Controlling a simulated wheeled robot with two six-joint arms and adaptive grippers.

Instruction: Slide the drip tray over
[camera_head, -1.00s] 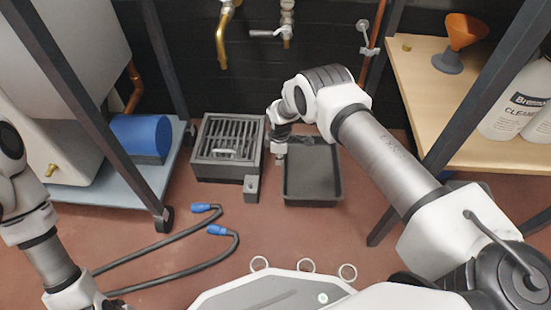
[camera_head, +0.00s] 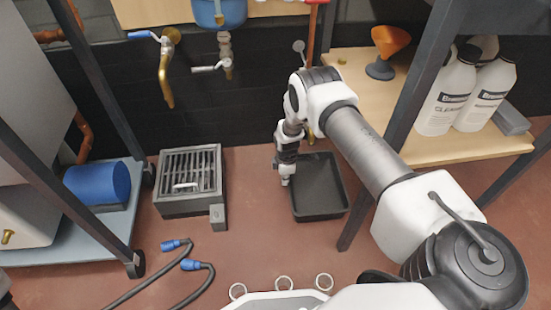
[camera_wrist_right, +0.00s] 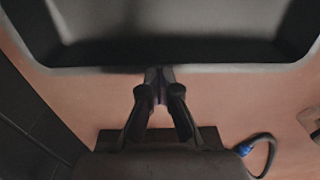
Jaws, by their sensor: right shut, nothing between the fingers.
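The drip tray (camera_head: 322,187) is a shallow black rectangular tray, empty, on the red-brown floor right of the grated drain box. My right gripper (camera_head: 285,182) is low beside the tray's left wall, outside it. In the right wrist view the shut, empty fingers (camera_wrist_right: 160,80) point at the tray's near rim (camera_wrist_right: 190,69) and seem to meet it; exact contact is hard to tell. My left gripper is out of view.
The grated drain box (camera_head: 190,180) stands left, with bare floor between it and the tray. A dark rack leg (camera_head: 357,215) stands close to the tray's right. Hoses with blue ends (camera_head: 190,265) lie front left. A brass tap (camera_head: 166,80) hangs above.

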